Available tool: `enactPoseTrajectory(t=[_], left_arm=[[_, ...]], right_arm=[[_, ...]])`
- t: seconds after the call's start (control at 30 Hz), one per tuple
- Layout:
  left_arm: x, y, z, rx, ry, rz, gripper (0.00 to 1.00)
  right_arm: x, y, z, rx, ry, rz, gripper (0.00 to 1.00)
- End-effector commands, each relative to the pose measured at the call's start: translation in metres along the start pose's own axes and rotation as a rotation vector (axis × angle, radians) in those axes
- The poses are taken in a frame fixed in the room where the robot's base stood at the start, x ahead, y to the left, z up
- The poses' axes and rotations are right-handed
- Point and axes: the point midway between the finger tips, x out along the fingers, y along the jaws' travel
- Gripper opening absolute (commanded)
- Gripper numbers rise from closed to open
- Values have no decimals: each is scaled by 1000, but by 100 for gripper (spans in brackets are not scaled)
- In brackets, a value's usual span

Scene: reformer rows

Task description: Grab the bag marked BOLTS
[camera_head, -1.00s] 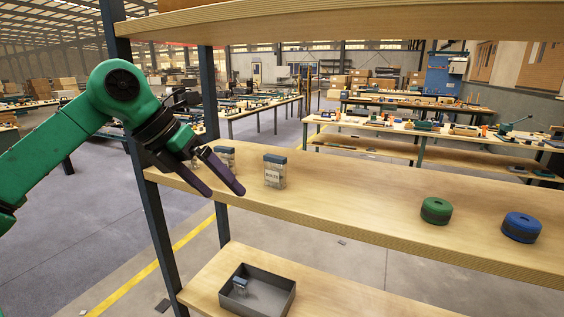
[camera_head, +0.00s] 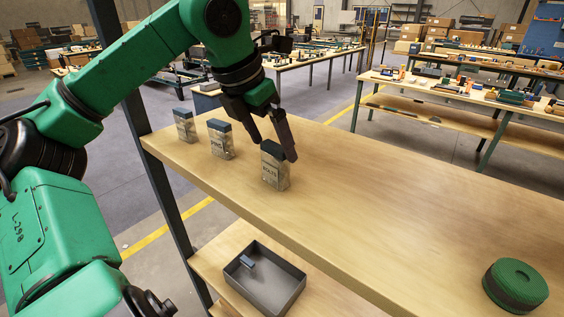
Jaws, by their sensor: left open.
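A small clear bag with a dark top and a pale label that seems to read BOLTS (camera_head: 274,174) stands upright on the wooden shelf (camera_head: 390,210). My left gripper (camera_head: 275,150) is open and points down at it from behind. Its two fingertips are at the bag's top, one at the left edge and one at the right edge. Nothing is gripped. Two similar bags stand to the left, a middle one (camera_head: 221,141) and a far left one (camera_head: 184,127); their labels are too small to read. My right gripper is not in view.
A green round roll (camera_head: 515,286) sits on the shelf at the lower right. A grey bin (camera_head: 285,294) with a small item inside is on the lower shelf. A dark post (camera_head: 150,150) stands at the shelf's left end.

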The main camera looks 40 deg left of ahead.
Motion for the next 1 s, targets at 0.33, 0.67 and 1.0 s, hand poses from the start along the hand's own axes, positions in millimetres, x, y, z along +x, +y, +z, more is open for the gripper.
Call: enactPoseTrajectory(t=[0.33,0.67,1.0], left_arm=[[51,-4,2,-1,1,-3,100],[52,-4,1,-1,0,-1,39],[51,-4,2,-1,-1,0,11]], right_arm=[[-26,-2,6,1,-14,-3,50],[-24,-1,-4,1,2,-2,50],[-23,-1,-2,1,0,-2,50]])
